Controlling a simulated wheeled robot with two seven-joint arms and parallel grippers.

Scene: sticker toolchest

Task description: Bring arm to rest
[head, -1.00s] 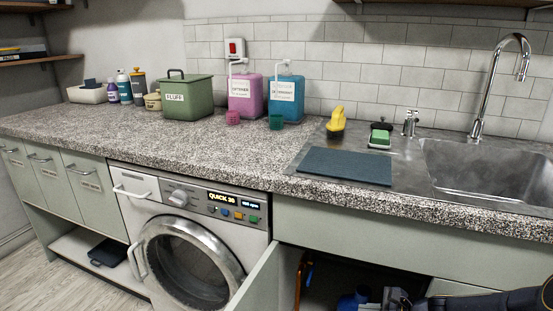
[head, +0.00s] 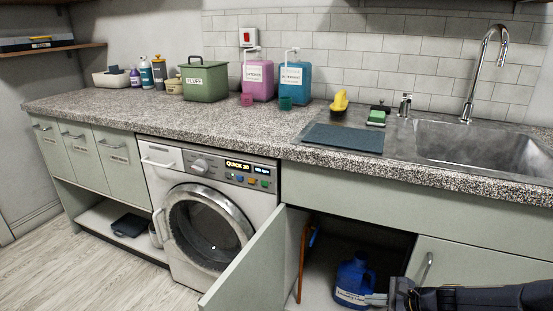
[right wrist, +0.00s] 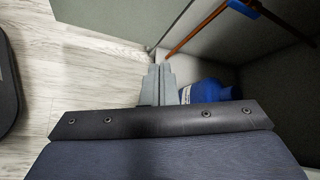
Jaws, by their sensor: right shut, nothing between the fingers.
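My right arm comes in at the lower right of the head view. Its gripper (head: 376,299) is at the open cabinet under the sink, in front of a blue jug (head: 352,280) with a white label. In the right wrist view the gripper fingers (right wrist: 157,84) are together with nothing between them. The blue jug (right wrist: 212,90) shows just to their right, partly hidden behind the gripper body; I cannot tell whether they touch. My left gripper is not in view.
The cabinet door (head: 258,262) stands open left of the jug. An orange-brown bar (head: 302,262) stands inside the cabinet. The washing machine (head: 207,215) is left of the door. The counter (head: 215,128) above holds a green box (head: 204,82) and pink (head: 257,80) and blue (head: 294,82) dispensers.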

